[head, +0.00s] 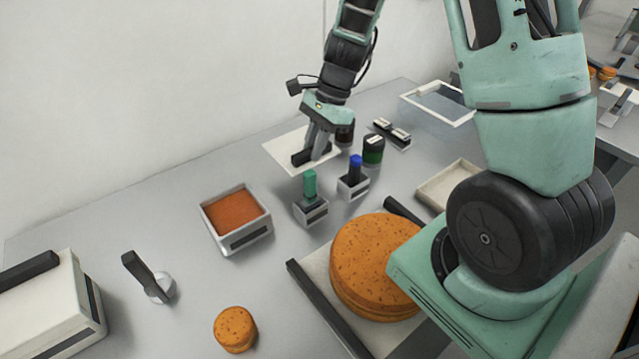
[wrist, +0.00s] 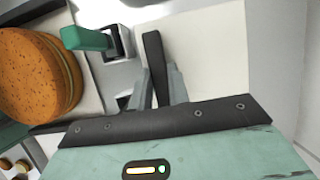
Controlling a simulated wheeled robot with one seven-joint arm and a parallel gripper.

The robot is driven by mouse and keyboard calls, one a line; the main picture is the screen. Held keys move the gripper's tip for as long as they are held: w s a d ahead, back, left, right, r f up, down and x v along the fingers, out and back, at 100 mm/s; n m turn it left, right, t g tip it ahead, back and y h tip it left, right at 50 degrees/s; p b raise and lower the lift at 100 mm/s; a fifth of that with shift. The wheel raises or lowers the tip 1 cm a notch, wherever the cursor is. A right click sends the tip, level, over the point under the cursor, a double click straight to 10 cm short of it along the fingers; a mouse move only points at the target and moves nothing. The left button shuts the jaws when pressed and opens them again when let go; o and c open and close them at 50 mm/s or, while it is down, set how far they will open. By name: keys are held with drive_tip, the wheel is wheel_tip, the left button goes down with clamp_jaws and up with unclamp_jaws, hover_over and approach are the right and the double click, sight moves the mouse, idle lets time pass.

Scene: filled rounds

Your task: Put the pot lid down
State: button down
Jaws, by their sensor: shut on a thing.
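The pot lid (head: 285,147) looks like a flat white square plate with a black bar handle (head: 301,158). My gripper (head: 317,148) is over it, with its fingers shut on the handle. In the wrist view the lid (wrist: 215,50) spreads out beyond my gripper (wrist: 160,82), and the black handle (wrist: 153,55) runs between the fingers. The lid looks roughly level near the back of the table. I cannot tell whether it touches the tabletop. A square white pot (head: 240,240) with orange-brown filling stands open, nearer and to the left.
Green-topped (head: 310,184) and blue-topped (head: 355,168) tools stand in holders close by the lid. A dark jar (head: 373,150) is right of it. A large orange-brown round (head: 375,255) sits in front, a small one (head: 234,328) left of it. The grey table (head: 170,215) left of the pot is bare.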

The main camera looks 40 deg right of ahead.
drive_tip(key=shift+f, duration=3.5)
drive_tip(key=shift+f, duration=0.15)
drive_tip(key=c, duration=1.3)
unclamp_jaws()
drive_tip(key=shift+c, duration=0.2)
drive_tip(key=v, duration=1.2)
drive_tip(key=shift+a, duration=0.1)
drive_tip(key=s+a+r+n+g, duration=0.1)
drive_tip(key=s+a+r+n, duration=0.1)
drive_tip(key=a+n, duration=0.3)
drive_tip(key=s+a+r+n, duration=0.1)
drive_tip(key=s+a+n, duration=0.1)
drive_tip(key=a, duration=0.4)
drive_tip(key=s+a+r+n+h, duration=0.1)
drive_tip(key=s+a+n+h, duration=0.1)
drive_tip(key=s+a+n, duration=0.4)
drive_tip(key=s+a+r+n+t+h, duration=0.1)
drive_tip(key=s+a+r+n, duration=0.1)
drive_tip(key=s+a+n, duration=0.5)
drive_tip(key=s+n, duration=0.5)
drive_tip(key=shift+s+a+n+h, duration=0.15)
drive_tip(key=shift+a+n+h, duration=0.1)
drive_tip(key=shift+n+h, duration=0.15)
drive_tip(key=shift+r, duration=0.2)
